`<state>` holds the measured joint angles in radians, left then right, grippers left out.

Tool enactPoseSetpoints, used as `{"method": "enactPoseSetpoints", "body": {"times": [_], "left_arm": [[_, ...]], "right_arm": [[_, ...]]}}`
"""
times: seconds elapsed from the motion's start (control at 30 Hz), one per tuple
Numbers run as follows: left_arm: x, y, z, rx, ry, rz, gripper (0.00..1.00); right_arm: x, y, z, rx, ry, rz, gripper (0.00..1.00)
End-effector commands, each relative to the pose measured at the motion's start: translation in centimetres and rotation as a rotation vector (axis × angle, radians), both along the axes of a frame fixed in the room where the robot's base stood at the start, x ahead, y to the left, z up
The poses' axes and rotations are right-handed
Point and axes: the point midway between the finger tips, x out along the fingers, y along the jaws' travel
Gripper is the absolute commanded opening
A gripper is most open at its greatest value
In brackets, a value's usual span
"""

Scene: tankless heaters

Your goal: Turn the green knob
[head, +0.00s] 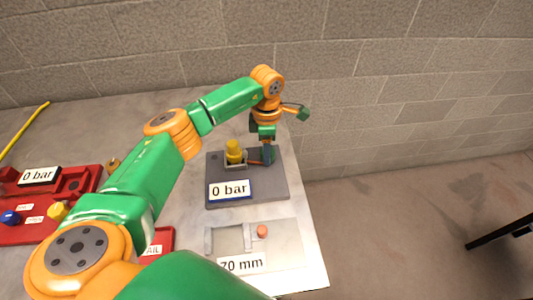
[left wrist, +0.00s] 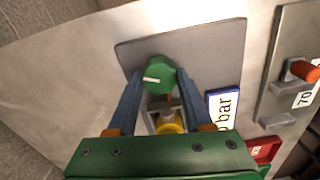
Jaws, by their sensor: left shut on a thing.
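The green knob (left wrist: 160,68) sits on a grey panel (left wrist: 205,47) in the left wrist view, with its white mark pointing left. My left gripper (left wrist: 158,78) has one blue finger on each side of the knob and is shut on it. In the head view my left gripper (head: 268,153) reaches down to the right part of the grey panel (head: 265,190), and I cannot make out the knob there. My right gripper is not in view.
A yellow part (head: 234,150) stands left of my gripper on the panel, near the "0 bar" label (head: 230,190). A light plate with an orange knob (head: 262,231) lies nearer. A red panel (head: 85,183) is at left. The table's right edge is close.

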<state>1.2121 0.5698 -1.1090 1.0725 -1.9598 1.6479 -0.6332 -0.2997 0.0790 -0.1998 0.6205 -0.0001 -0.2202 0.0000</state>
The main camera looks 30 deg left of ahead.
Motion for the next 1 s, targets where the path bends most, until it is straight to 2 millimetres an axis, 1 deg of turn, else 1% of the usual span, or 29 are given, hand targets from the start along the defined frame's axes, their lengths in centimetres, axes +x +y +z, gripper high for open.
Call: {"method": "enactPoseSetpoints", "body": {"times": [0.03, 0.1, 0.5, 0.7, 1.0], "left_arm": [[0.0, 0.0, -0.5, 0.001, -0.002, -0.041, 0.00], [0.1, 0.0, -0.4, 0.000, -0.002, -0.108, 0.00], [0.1, 0.0, -0.2, 0.000, -0.001, -0.455, 0.00], [0.1, 0.0, -0.1, -0.001, -0.001, -0.577, 0.00], [0.0, -0.1, -0.1, -0.002, 0.001, -0.676, 0.00]], "right_arm": [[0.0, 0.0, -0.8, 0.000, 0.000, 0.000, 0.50], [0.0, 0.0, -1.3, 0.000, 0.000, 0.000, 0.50], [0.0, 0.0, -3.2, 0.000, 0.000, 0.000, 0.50], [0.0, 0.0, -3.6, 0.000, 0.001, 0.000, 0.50], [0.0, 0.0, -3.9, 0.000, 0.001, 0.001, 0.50]]}}
